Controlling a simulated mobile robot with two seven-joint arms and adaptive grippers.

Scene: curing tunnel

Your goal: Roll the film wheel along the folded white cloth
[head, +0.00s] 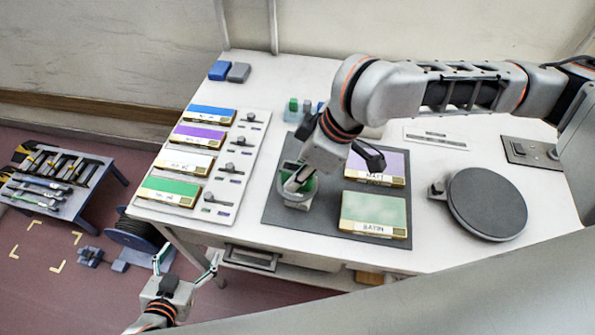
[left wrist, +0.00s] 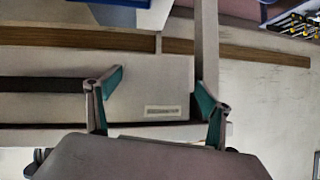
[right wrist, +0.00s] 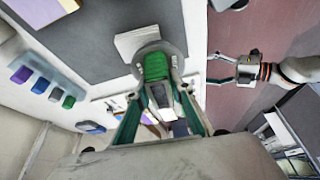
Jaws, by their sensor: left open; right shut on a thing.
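My right gripper (head: 297,183) is shut on the film wheel, a green wheel (head: 310,187) with a grey frame, over the dark grey mat. In the right wrist view the fingers (right wrist: 160,98) close on its handle, and the green wheel (right wrist: 154,66) points away from me. The folded white cloth (right wrist: 134,38) lies on the mat right by the wheel; a little of it shows below the gripper in the head view (head: 297,205). I cannot tell whether the wheel touches it. My left gripper (head: 188,264) is open and empty, off the table's front edge.
Matt (head: 385,167) and satin (head: 374,212) sample boxes lie on the mat's right side. A white board with coloured boxes (head: 197,135) is at the left. A round dark disc (head: 487,204) stands at the right. A tool bench (head: 62,175) stands on the floor.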

